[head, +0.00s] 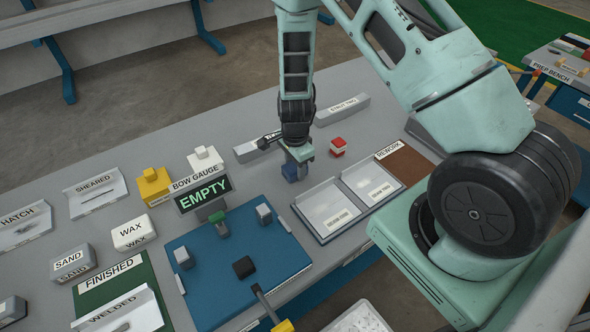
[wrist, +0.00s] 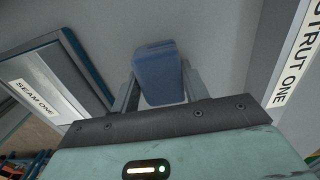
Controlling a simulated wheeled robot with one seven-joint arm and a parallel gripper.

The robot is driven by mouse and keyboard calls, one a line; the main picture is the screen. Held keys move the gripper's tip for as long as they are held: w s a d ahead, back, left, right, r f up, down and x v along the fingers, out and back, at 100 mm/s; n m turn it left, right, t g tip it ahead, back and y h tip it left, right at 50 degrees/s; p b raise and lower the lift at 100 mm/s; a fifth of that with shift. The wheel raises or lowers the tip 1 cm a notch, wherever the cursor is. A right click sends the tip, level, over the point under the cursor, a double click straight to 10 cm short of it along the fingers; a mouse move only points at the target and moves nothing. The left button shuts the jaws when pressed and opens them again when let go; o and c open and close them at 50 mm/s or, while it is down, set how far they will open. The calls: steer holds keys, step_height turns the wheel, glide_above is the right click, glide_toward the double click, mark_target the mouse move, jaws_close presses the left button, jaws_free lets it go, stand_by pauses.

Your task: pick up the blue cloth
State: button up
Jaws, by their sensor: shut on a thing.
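The blue cloth (wrist: 158,75) shows in the wrist view as a folded, rounded blue block between the two fingers. My gripper (wrist: 160,90) is shut on it, with one finger on each side. In the head view the blue cloth (head: 290,172) is a small dark blue block under my gripper (head: 298,157), over the grey bench behind the blue jig plate. I cannot tell whether the cloth touches the bench top. Part of it is hidden by the gripper.
A tray with two seam code panels (head: 337,207) lies just right of the gripper. A red-topped block (head: 338,147) stands close by. Label blocks including strut two (head: 342,110) stand behind. The blue jig plate (head: 240,265) and bow gauge sign (head: 203,193) are to the left.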

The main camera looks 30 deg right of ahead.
mark_target(295, 166)
step_height(295, 166, up, 10)
steer(key=shift+b, duration=0.5)
stand_by(0.3)
